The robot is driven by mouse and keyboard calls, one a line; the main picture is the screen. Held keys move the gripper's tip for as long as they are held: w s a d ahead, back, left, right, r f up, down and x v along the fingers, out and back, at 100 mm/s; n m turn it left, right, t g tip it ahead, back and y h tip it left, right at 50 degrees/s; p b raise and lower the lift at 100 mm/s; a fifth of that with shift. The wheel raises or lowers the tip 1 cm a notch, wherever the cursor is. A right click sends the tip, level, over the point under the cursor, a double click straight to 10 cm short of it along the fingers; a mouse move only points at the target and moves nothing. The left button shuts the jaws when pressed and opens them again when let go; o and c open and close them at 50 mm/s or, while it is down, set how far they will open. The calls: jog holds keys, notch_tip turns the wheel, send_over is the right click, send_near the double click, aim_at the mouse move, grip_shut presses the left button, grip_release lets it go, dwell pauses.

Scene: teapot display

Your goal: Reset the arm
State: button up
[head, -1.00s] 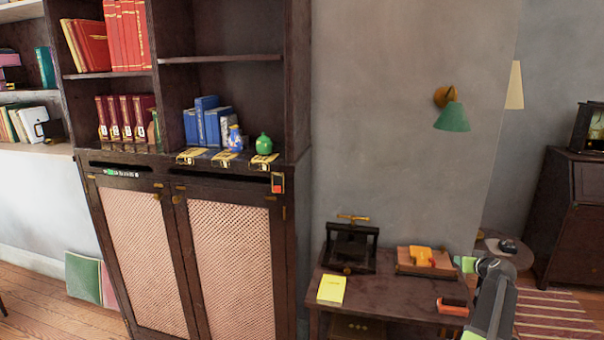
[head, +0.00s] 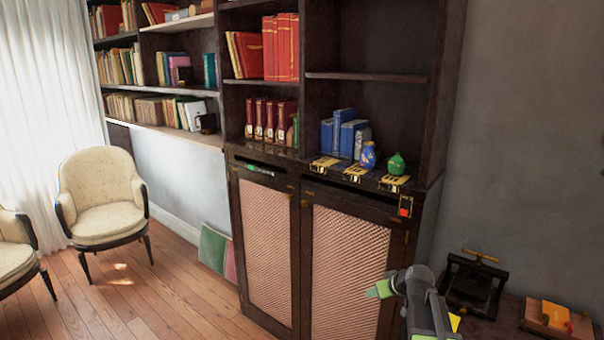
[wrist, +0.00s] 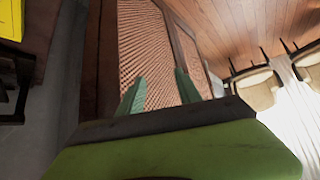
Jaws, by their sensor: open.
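My gripper (head: 380,289) is at the lower right of the head view, in front of the cabinet's right mesh door (head: 345,265), with a green fingertip pointing left. In the wrist view my gripper (wrist: 160,90) shows two green fingers apart with nothing between them. The mesh door (wrist: 145,50) lies beyond them. A blue patterned vessel (head: 368,156) and a green round vessel (head: 396,164) stand on the cabinet ledge, near gold plates (head: 355,172). My gripper is below this ledge and touches none of these things.
A side table with a black press (head: 473,280) and an orange object on a wooden block (head: 548,314) is at the right. Books fill several shelves. Cream armchairs (head: 103,203) stand at the left.

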jog(key=s+a+f+n+g+p, duration=0.15)
jog(key=s+a+g, duration=0.25)
jog(key=s+a, duration=1)
jog(key=s+d+f+m+g+h, duration=0.2)
jog(key=s+m+g, duration=0.2)
jog(key=s, duration=0.4)
jog(key=shift+d+f+m, duration=0.3)
jog(key=shift+d+m, duration=0.05)
jog(key=shift+d, duration=0.05)
jog(key=shift+c, duration=0.5)
jog(key=shift+d, duration=0.1)
